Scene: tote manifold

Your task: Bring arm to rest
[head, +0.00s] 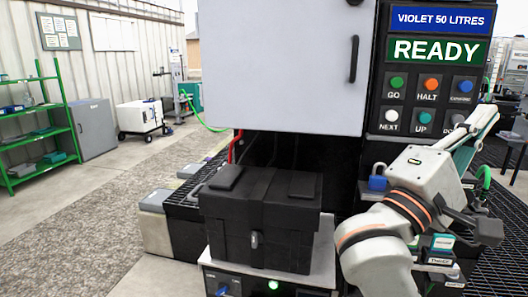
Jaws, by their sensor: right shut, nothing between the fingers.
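My right arm stands at the lower right, a white and grey arm with orange bands. My right gripper (474,226) is the dark grey part at its end, at the right side of the picture. It is shut and holds nothing that I can see. It is in front of the dark grating, to the right of the black lidded box (262,237), and apart from it. Its fingertips are small and partly hard to make out. My left gripper is not in view.
The box sits on a metal stand with a green light. Behind it is a machine with a grey door (280,70) and a button panel (430,105) reading READY. Small labelled items (440,250) lie close below my right gripper.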

